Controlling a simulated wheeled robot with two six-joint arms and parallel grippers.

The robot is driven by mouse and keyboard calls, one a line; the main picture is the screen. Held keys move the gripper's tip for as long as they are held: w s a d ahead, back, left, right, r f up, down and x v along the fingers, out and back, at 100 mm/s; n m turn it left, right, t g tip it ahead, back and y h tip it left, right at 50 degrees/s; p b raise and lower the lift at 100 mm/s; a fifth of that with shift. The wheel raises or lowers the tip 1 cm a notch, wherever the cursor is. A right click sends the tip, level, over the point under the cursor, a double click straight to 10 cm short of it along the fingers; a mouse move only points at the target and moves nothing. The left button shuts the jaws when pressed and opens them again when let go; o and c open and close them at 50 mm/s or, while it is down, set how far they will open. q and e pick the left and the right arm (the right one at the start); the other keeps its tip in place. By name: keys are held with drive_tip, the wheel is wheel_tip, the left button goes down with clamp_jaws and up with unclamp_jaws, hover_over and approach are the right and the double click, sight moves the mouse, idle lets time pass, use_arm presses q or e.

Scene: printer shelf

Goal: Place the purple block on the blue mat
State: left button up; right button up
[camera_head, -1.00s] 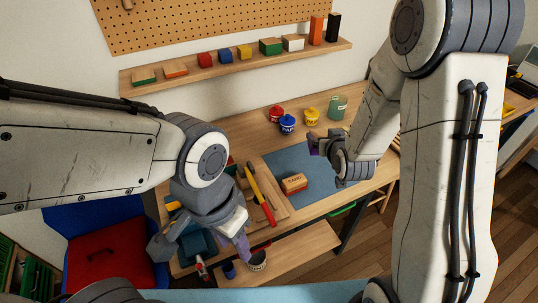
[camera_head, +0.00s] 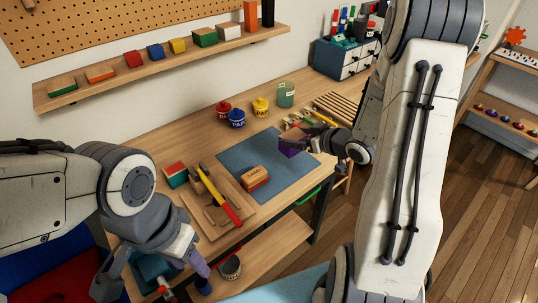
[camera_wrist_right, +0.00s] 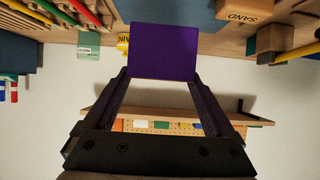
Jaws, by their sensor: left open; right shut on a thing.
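The purple block (camera_head: 290,149) is held in my right gripper (camera_head: 304,140), over the back right part of the blue mat (camera_head: 284,180) in the head view. In the right wrist view the purple block (camera_wrist_right: 163,52) fills the space between the two fingertips of the right gripper (camera_wrist_right: 163,76). Its height above the mat is hard to tell. The blue mat lies flat on the wooden table, its front part bare. My left gripper (camera_head: 152,278) is open and empty, low at the left in front of the table.
A wooden block marked SAND (camera_head: 255,175) sits at the mat's left. A wooden tray (camera_head: 222,217) with a hammer is left of it. A shelf (camera_head: 160,65) with coloured blocks hangs on the wall.

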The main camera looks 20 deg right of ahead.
drive_tip(key=w+a+f, duration=0.2)
drive_tip(key=f, duration=0.1)
drive_tip(key=w+a+f+p, duration=0.1)
drive_tip(key=w+f, duration=0.2)
drive_tip(key=w+a+f, duration=0.2)
drive_tip(key=f, duration=0.1)
drive_tip(key=shift+w+a+p, duration=0.15)
drive_tip(key=shift+a+p, duration=0.2)
drive_tip(key=shift+f, duration=0.25)
drive_tip(key=shift+f, duration=0.2)
drive_tip(key=o, duration=1.3)
drive_tip(key=shift+r, duration=0.15)
